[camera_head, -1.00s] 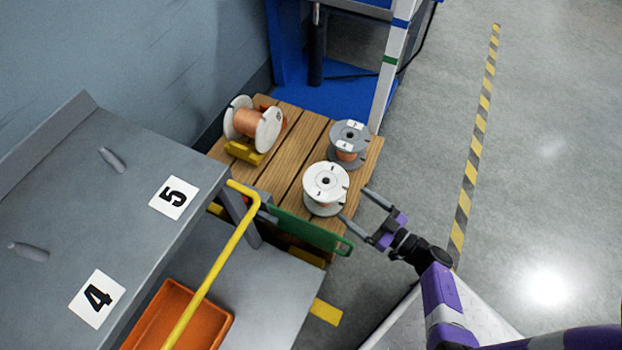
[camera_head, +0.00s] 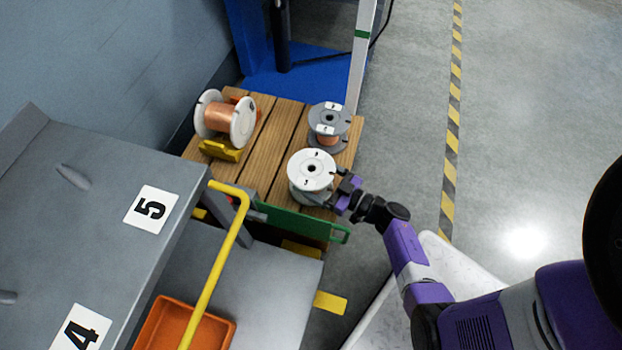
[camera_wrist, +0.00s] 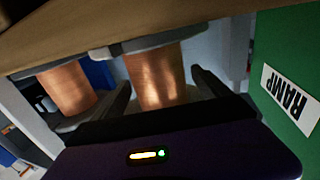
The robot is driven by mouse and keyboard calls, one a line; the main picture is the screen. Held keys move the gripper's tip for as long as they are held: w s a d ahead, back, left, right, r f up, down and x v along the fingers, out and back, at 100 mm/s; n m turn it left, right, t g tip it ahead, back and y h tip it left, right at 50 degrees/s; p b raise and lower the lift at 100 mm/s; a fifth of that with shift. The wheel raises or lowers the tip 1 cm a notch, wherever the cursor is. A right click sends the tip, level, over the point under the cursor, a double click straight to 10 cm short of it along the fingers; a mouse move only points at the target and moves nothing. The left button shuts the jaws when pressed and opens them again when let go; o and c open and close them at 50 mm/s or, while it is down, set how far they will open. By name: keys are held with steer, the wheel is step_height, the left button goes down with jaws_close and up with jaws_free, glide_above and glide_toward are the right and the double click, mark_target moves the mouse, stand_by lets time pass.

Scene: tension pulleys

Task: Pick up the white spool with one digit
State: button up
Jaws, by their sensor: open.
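A white spool (camera_head: 311,168) wound with copper wire stands upright on the wooden pallet. Small dark marks show on its top flange, too small to read. A second white spool (camera_head: 243,122) lies on its side on a yellow holder, farther left. My gripper (camera_head: 322,187) is at the upright white spool's right side, below its top flange. In the wrist view, which looks upside down, my open fingers (camera_wrist: 160,82) reach along both sides of its copper winding (camera_wrist: 157,72). I cannot tell whether they touch it.
A grey spool (camera_head: 329,119) with white labels stands close behind the upright white one. A green panel (camera_head: 300,223) marked RAMP is close in front, and a yellow rail (camera_head: 226,253) is left of it. Open floor (camera_head: 410,130) lies to the right.

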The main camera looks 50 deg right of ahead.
steer(key=shift+w, duration=0.35)
steer(key=shift+c, duration=0.5)
jaws_close()
steer(key=shift+r, duration=0.1)
